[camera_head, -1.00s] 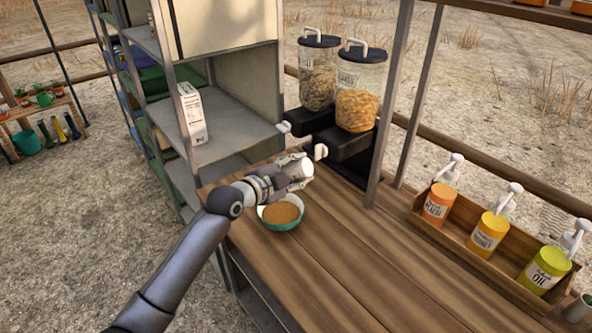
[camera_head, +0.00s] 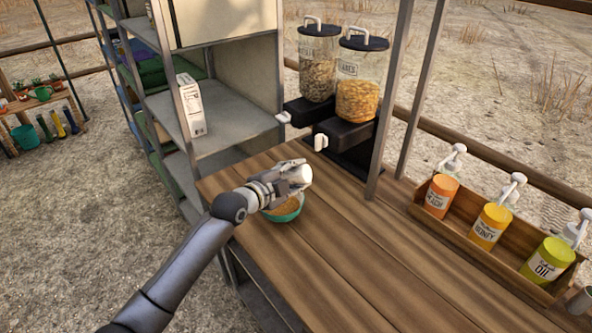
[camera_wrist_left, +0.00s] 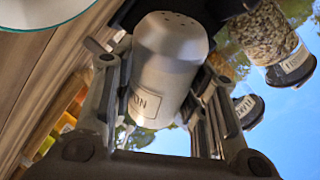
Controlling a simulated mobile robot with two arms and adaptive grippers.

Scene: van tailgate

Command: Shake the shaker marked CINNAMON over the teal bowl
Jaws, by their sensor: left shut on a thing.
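The shaker (camera_head: 299,174) is a pale cylinder held in my left gripper (camera_head: 286,177), which is shut on it. In the left wrist view the shaker (camera_wrist_left: 168,65) shows a holed top and a label of which only the last letters, "ON", are readable. In the head view the shaker lies tipped on its side, above the teal bowl (camera_head: 287,217). The bowl stands on the wooden counter with brown contents, partly hidden by the gripper. Its rim also shows at the top left of the left wrist view (camera_wrist_left: 40,24). My right gripper is not in view.
Two cereal dispensers (camera_head: 361,90) stand behind the bowl on a black base. A wooden rack (camera_head: 455,238) of pump bottles is at the right. A metal shelf (camera_head: 236,115) with a carton (camera_head: 190,105) stands at the left. The counter's front middle (camera_head: 350,260) is clear.

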